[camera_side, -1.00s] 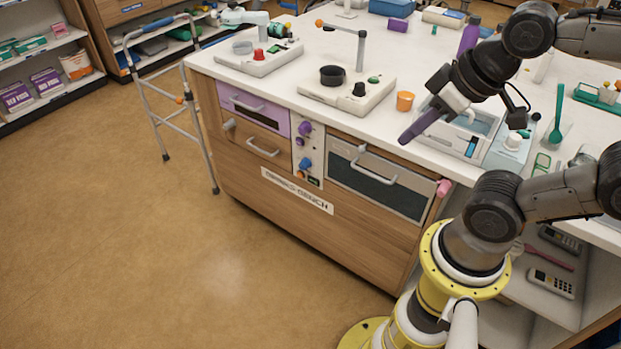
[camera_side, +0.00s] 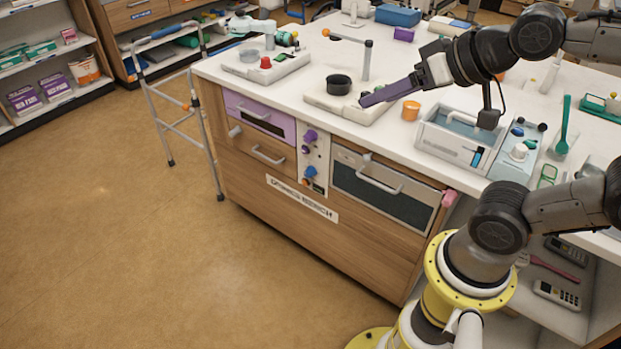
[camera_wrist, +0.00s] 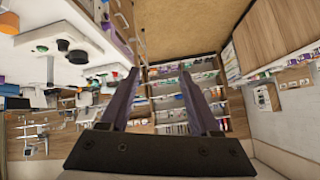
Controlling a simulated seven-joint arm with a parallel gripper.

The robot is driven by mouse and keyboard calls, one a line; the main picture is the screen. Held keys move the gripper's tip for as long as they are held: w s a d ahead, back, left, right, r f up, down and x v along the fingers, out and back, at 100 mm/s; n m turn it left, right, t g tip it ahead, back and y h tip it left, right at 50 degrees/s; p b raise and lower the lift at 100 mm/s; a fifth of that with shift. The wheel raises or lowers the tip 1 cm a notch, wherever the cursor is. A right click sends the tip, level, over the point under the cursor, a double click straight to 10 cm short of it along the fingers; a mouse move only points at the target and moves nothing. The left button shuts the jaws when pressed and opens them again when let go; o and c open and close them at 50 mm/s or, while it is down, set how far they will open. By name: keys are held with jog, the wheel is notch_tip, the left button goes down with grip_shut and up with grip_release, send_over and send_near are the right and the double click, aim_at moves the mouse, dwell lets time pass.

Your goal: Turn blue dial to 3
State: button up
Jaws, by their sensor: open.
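The blue dial (camera_side: 310,172) is on the narrow white control panel (camera_side: 314,158) on the bench front, below two purple knobs. Its pointer and numbers are too small to read. My gripper (camera_side: 364,101) is above the bench top, in front of the hotplate with the black pot, up and to the right of the dial in the side view. In the wrist view my gripper (camera_wrist: 162,90) shows two purple fingers, apart, with nothing between them. I cannot make out the blue dial in the wrist view.
The purple drawer (camera_side: 262,112) and a wooden drawer lie left of the panel, an oven-like door (camera_side: 381,187) right of it, all with protruding handles. An orange cup (camera_side: 411,110) and a water bath (camera_side: 455,140) stand on the bench. A walker (camera_side: 178,110) stands left; the front floor is clear.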

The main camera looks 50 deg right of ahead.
jog(key=shift+o, duration=0.3)
jog(key=w+r+m+t, duration=0.4)
jog(key=w+r, duration=0.4)
jog(key=w, duration=0.4)
jog(key=shift+w+d+r+t, duration=0.15)
jog(key=shift+w+d+t, duration=0.1)
jog(key=shift+d+t, duration=0.15)
jog(key=w+d+f+m+t+h, duration=0.1)
jog(key=w+d+m+t, duration=0.15)
jog(key=w, duration=0.55)
jog(key=w+d+m+t+h, duration=0.1)
jog(key=w+d+m, duration=0.1)
jog(key=w+m, duration=0.35)
jog(key=w+d+f+m+h, duration=0.2)
jog(key=w+d+f, duration=0.2)
jog(key=w+f, duration=0.5)
jog(key=m+g+h, duration=0.2)
jog(key=m+g, duration=0.2)
send_near(311, 176)
jog(key=x, duration=1.2)
jog(key=shift+a, duration=0.1)
